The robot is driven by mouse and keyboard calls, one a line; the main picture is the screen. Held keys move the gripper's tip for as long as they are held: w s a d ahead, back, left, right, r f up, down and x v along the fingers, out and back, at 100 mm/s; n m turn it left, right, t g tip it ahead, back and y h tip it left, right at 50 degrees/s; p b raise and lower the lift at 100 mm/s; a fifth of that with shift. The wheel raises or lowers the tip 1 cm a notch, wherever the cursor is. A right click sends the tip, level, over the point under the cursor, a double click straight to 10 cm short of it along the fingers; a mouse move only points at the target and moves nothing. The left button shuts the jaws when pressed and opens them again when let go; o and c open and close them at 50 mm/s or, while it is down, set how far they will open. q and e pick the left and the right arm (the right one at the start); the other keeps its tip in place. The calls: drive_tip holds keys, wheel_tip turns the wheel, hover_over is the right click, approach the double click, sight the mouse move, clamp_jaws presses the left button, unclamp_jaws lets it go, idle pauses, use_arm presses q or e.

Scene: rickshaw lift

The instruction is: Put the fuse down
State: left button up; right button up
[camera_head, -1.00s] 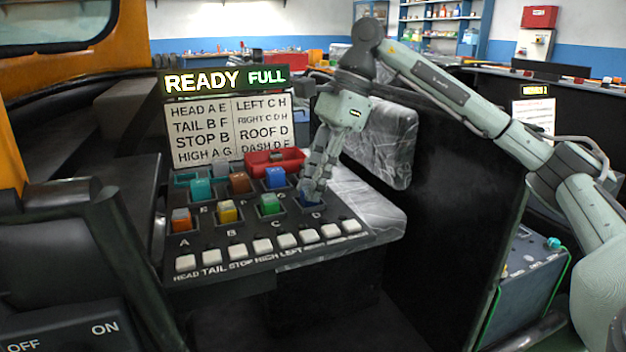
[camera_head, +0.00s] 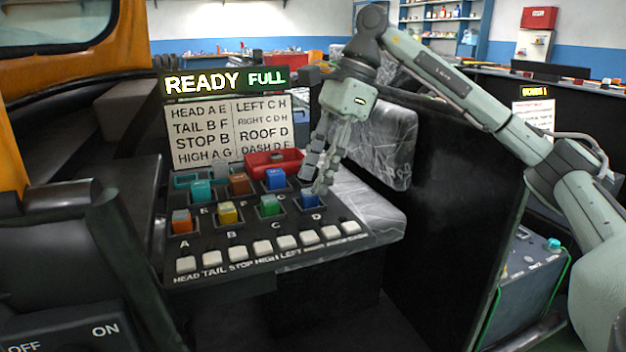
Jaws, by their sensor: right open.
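A blue fuse (camera_head: 310,200) sits in the slot marked D at the right end of the front row of the black fuse panel (camera_head: 205,243). My right gripper (camera_head: 314,183) is open just above and behind this fuse, its fingers pointing down. I cannot tell whether a fingertip still touches it. Orange (camera_head: 182,222), yellow (camera_head: 227,212) and green (camera_head: 269,205) fuses stand in slots A, B and C. Teal (camera_head: 201,189), brown (camera_head: 239,183) and a second blue fuse (camera_head: 275,178) stand in the row behind. My left gripper is out of view.
A red tray (camera_head: 289,158) lies behind the rows, below a sign (camera_head: 225,82) reading READY FULL. White buttons (camera_head: 263,247) line the panel's front edge. A grey marbled seat (camera_head: 380,215) lies to the right. A dark upright partition (camera_head: 455,210) stands farther right.

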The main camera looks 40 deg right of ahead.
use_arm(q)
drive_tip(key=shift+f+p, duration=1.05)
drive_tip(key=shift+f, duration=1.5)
use_arm(e)
drive_tip(key=v, duration=1)
